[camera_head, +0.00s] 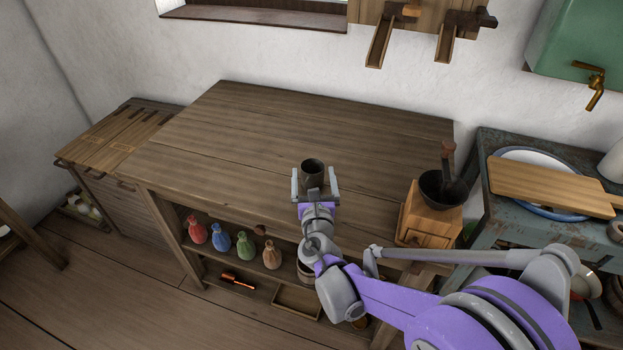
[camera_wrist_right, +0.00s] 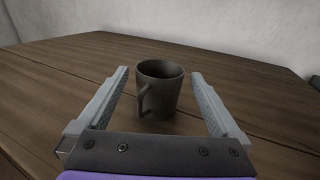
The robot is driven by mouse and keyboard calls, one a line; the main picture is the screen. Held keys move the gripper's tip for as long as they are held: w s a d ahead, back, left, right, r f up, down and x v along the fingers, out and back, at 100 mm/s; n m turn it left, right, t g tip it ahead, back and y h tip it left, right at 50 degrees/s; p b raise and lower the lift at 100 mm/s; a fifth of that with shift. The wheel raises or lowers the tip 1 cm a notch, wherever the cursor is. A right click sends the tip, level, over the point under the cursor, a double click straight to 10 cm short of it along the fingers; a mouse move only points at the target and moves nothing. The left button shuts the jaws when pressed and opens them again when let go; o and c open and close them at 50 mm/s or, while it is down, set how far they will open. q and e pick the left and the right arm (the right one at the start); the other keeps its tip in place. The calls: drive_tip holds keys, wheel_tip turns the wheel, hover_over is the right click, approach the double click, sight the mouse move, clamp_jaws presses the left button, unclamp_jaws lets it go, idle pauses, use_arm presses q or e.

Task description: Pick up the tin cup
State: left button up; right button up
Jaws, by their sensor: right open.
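The tin cup (camera_head: 313,172) is a dark grey mug standing upright on the wooden worktable (camera_head: 235,150), near its front edge. In the right wrist view the cup (camera_wrist_right: 160,92) stands between the fingertips, with its handle on the left side towards the gripper. My right gripper (camera_head: 315,184) is open, one finger on each side of the cup. In the wrist view the right gripper (camera_wrist_right: 160,88) shows a gap between each finger and the cup. My left gripper is not in view.
A wooden coffee grinder (camera_head: 429,215) stands on the table's right corner, close to my right arm. Several coloured bottles (camera_head: 221,238) stand on the shelf below. A cutting board (camera_head: 548,186) lies at the right. The table's left and back are clear.

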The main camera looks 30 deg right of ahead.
drive_tip(key=shift+x, duration=1.05)
drive_tip(key=c, duration=1.3)
